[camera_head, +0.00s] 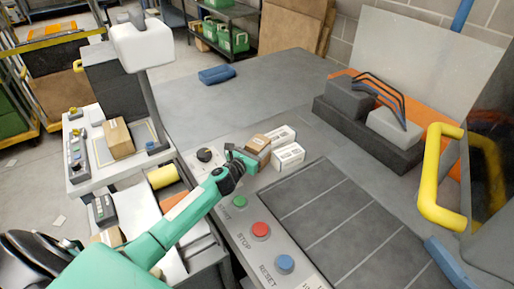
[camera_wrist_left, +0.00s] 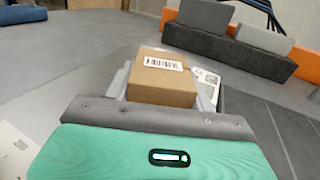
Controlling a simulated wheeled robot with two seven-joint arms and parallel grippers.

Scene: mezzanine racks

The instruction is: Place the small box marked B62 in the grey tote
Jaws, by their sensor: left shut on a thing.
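My left gripper (camera_head: 246,157) reaches in from the left over the grey worktop. It is shut on a small brown cardboard box (camera_head: 257,143). In the left wrist view the box (camera_wrist_left: 162,80) sits between the fingers with a barcode label on its upper face; I cannot read B62 on it. Two white boxes stand just beyond and beside it, a far one (camera_head: 284,133) and a near one (camera_head: 288,155). I cannot make out a grey tote for certain in either view. My right gripper is out of view.
A control panel with green, red (camera_head: 261,230) and blue (camera_head: 285,263) buttons lies along the near edge. A brown box (camera_head: 118,138) sits on the white stand at left. Grey blocks (camera_head: 394,127) and a yellow handle (camera_head: 433,180) stand at right. The worktop's far left is mostly clear.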

